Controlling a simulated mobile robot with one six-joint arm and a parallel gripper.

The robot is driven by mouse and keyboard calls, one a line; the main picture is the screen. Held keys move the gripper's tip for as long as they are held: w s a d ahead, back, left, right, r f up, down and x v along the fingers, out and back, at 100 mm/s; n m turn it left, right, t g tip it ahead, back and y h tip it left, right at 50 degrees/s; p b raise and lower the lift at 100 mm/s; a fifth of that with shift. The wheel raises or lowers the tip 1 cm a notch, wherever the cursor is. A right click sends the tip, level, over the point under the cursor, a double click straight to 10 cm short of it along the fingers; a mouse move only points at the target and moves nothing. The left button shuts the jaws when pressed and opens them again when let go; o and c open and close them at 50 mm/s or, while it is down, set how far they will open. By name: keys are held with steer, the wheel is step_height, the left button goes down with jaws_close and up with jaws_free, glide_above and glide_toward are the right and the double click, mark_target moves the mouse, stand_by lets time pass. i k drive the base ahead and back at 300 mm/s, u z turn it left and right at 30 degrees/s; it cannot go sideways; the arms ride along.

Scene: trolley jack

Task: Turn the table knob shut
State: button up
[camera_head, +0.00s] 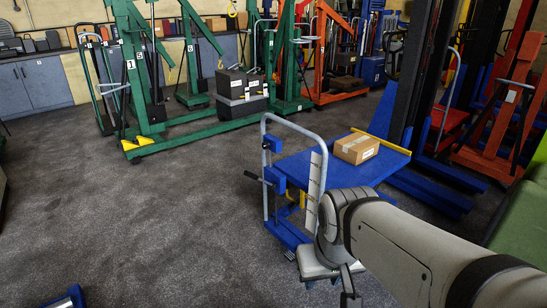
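The blue lift table (330,170) stands right of centre, with a grey push handle (265,205) at its left end. A brown cardboard box (356,149) lies on its top. A dark rod with a knob-like end (250,175) sticks out left from a blue block (274,180) on the handle frame; I cannot tell for sure that it is the table knob, or how far it is turned. My arm reaches in from the lower right. Its dark end, which seems to be my gripper (350,290), is low and right of the rod, apart from it. Its fingers are not clear.
Green cranes (135,75) with a dark case (240,90) stand at the back. Orange and blue lifting equipment (510,110) crowds the right. A blue object (68,300) is at the lower left edge. The grey floor (150,215) left of the table is open.

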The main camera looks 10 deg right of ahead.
mark_target(266, 145)
steer(key=u, duration=0.2)
steer(key=i, duration=1.3)
steer(key=u, duration=0.3)
steer(key=i, duration=1.35)
steer(key=z, duration=0.15)
